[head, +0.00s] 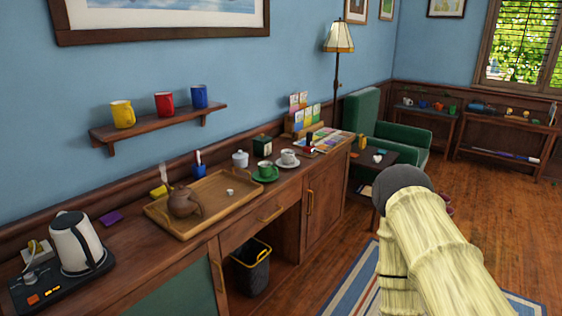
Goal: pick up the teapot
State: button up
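The brown teapot (183,203) stands upright on the wooden tray (212,222) on the long wooden counter, left of the middle in the head view. It looks dark and round, with its lid on. A small white cup (230,192) sits on the same tray, to the right of the teapot. My arm, in a pale straw-like sleeve with a dark round cap, rises at the lower right, well apart from the teapot. My gripper's fingers do not show, and nothing of mine touches the teapot.
A white kettle (76,243) on a dark base stands left of the tray. A wall shelf (160,124) with mugs hangs above. A bin (250,270) stands below.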

aim_at(181, 202)
jog(key=z, duration=0.9)
jog(key=i, duration=2.05)
jog(key=u, duration=3.7)
